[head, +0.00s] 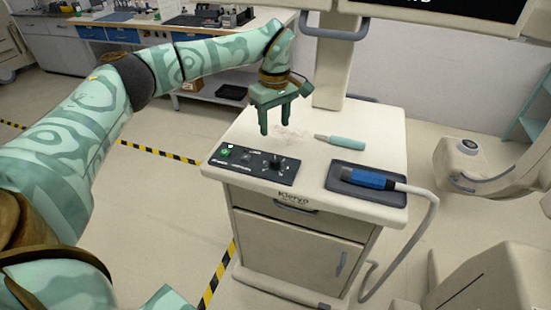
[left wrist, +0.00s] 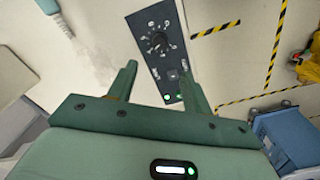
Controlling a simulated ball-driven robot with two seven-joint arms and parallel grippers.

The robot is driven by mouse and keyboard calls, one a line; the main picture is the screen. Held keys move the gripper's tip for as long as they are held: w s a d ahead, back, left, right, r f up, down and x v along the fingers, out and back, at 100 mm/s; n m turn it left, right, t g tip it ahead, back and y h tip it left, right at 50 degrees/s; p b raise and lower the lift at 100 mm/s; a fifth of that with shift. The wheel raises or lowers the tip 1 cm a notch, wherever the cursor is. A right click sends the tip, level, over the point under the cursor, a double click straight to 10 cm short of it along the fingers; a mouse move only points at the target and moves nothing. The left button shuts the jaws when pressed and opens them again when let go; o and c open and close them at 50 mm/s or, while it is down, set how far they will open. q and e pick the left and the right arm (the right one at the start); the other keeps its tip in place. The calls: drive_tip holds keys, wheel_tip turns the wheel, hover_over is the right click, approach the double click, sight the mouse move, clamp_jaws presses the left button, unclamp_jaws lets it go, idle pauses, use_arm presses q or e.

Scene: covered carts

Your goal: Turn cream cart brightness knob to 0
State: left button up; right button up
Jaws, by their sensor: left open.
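The cream cart (head: 300,245) stands in the middle of the head view. A dark control panel (head: 252,164) lies on the front left of its top. A black knob (head: 277,163) stands on the right part of that panel, with a ring of white marks around it; it also shows in the left wrist view (left wrist: 157,41). Its exact setting is too small to read. My left gripper (head: 275,128) is open and empty above the cart top, behind the panel. In the left wrist view its fingers (left wrist: 160,88) point toward the panel, apart from the knob. My right gripper is not in view.
A teal-handled probe (head: 347,141) lies behind the panel. A blue-handled probe (head: 361,178) with a cable rests in a dark tray (head: 337,186) at right. The cart's column and monitor (head: 450,14) rise at the back. Other equipment stands at right.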

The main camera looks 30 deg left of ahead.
sight(275, 159)
use_arm(q)
wheel_tip(275, 159, down, 12)
drive_tip(key=shift+f+b, duration=0.25)
drive_tip(key=shift+b, duration=0.75)
drive_tip(key=c, duration=1)
